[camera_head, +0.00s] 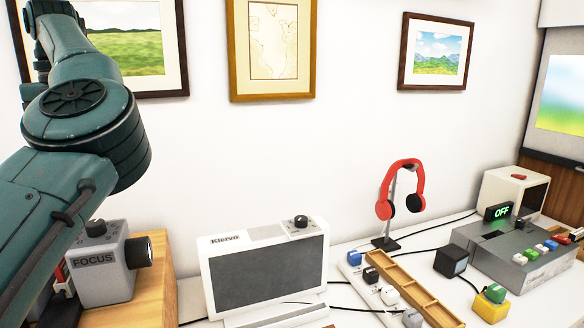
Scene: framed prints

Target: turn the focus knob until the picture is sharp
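A grey box labelled FOCUS (93,275) stands on a wooden surface at the lower left. A black knob (138,252) sticks out of its right side, and a smaller dark knob (96,228) sits on its top. My teal arm crosses in front of the box's left part and hides some of it. A blurred picture (560,95) in blue, green and yellow shows on a pale panel at the right edge, cut off by the frame. Neither of my grippers is in view.
A white Klervo device (212,275) with a dark screen stands at bottom centre. Red headphones (405,172) hang on a stand. A grey box with coloured buttons (510,252), a power strip (362,283) and cables fill the right. Framed prints (271,97) hang on the wall.

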